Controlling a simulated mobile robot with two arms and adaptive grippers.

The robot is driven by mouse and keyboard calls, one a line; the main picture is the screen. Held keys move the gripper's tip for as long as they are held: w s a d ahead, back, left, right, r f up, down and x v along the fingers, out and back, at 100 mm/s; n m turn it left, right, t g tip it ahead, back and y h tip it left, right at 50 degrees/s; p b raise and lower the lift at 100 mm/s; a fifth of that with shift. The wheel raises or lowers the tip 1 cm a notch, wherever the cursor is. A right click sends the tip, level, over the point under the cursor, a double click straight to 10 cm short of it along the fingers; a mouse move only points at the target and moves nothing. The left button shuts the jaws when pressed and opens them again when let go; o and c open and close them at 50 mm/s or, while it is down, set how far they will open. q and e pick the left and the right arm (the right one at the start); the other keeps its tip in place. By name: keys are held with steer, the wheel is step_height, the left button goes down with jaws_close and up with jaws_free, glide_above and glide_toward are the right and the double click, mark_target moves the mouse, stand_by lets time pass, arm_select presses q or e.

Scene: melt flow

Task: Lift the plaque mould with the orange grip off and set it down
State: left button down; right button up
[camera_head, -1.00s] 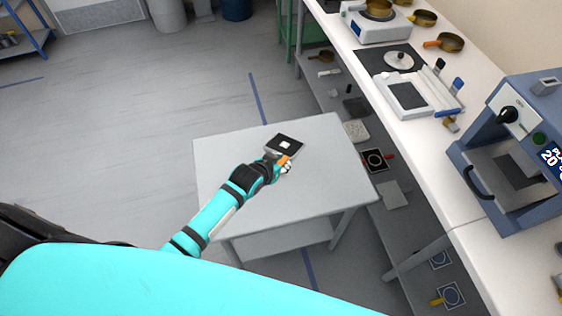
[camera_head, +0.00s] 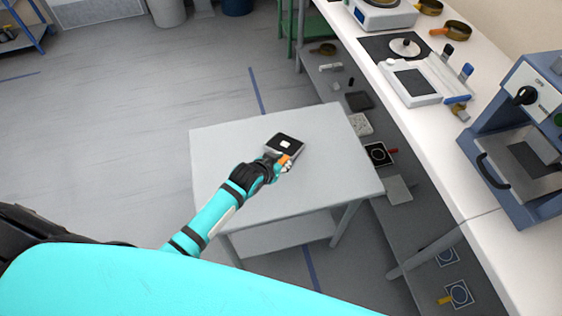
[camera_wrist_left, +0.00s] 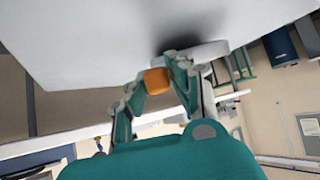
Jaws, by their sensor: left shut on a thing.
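The plaque mould (camera_head: 285,144) is a dark square plate with a white square in its middle. It is at the small grey table's (camera_head: 230,150) top, near the far edge; I cannot tell if it touches the surface. Its orange grip (camera_head: 286,159) points toward my left gripper (camera_head: 283,166). My left gripper is shut on that grip. In the left wrist view, the orange grip (camera_wrist_left: 156,80) sits between the fingers, with the pale mould edge (camera_wrist_left: 203,52) close to the white table surface (camera_wrist_left: 130,35). My right gripper is not in view.
A white workbench (camera_head: 420,130) runs along the right with a blue press (camera_head: 520,150) on it. Most of the small table is clear.

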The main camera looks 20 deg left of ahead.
arm_select(q)
steer(key=c, duration=1.1)
jaws_free()
steer(key=shift+s, duration=0.1)
steer(key=v, duration=1.2)
